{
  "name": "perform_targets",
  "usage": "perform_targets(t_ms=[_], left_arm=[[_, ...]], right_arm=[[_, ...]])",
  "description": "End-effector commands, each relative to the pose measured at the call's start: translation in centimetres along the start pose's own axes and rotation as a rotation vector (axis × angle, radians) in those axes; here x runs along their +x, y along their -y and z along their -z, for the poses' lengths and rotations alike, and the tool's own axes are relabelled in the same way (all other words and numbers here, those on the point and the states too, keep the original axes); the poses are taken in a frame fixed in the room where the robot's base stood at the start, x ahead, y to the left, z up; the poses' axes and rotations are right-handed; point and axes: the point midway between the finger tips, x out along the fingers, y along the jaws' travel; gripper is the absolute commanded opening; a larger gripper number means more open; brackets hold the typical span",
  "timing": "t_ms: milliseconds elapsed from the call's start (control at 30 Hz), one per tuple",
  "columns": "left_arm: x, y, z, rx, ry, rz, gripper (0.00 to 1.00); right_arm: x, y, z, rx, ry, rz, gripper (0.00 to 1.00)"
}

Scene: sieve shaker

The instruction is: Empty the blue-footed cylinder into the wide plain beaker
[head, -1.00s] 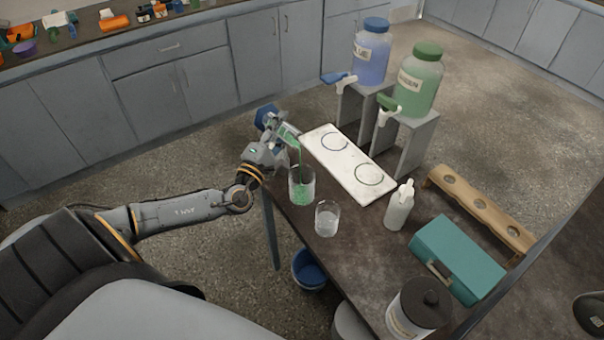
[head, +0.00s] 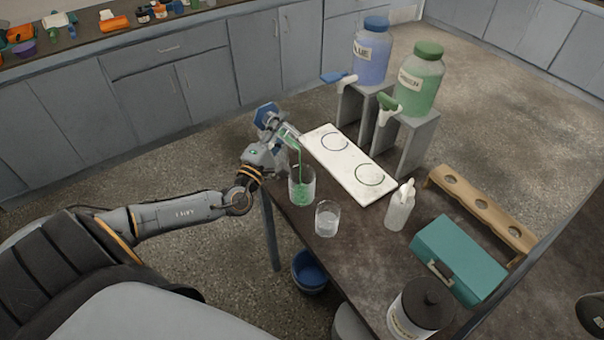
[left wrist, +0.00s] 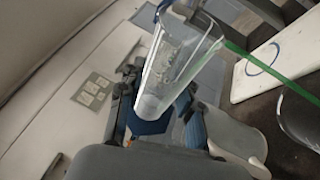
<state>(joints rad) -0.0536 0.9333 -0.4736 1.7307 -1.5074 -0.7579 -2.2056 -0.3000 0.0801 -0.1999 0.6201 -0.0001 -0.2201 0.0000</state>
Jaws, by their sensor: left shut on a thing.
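My left gripper (head: 274,142) is shut on the blue-footed cylinder (head: 288,134), held tipped at the table's left corner. Its blue foot (head: 266,115) is up and left, its mouth down and right. A thin green stream runs from the lip into a clear beaker (head: 302,188) below, which holds green liquid. In the left wrist view the cylinder (left wrist: 178,65) is clear and looks almost empty, with the green stream (left wrist: 270,75) leaving its lip. A second, smaller-looking clear beaker (head: 327,219) stands in front, without green liquid. My right gripper is not in view.
A white board with two rings (head: 348,163) lies right of the beakers. Blue (head: 371,55) and green (head: 418,82) dispensers stand behind it on grey stands. A white bottle (head: 399,207), teal box (head: 458,260), wooden rack (head: 481,205) and dark-lidded jar (head: 420,308) occupy the right and front.

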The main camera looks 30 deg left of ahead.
Motion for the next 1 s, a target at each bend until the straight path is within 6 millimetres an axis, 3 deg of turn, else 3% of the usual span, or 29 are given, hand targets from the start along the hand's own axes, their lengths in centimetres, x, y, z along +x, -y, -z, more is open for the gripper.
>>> perform_targets(t_ms=[800,867,933,1000], left_arm=[[-0.1,0.4,0.0,0.055,0.016,-0.025,0.00],[0.1,-0.5,-0.1,0.038,0.011,-0.019,0.00],[0.5,-1.9,-0.2,-0.088,-0.027,0.035,0.00],[0.8,-1.8,0.8,-0.209,-0.065,0.088,0.00]], right_arm=[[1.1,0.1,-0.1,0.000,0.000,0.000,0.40],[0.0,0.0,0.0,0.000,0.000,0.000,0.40],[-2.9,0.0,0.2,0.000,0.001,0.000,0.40],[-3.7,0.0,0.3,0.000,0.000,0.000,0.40]])
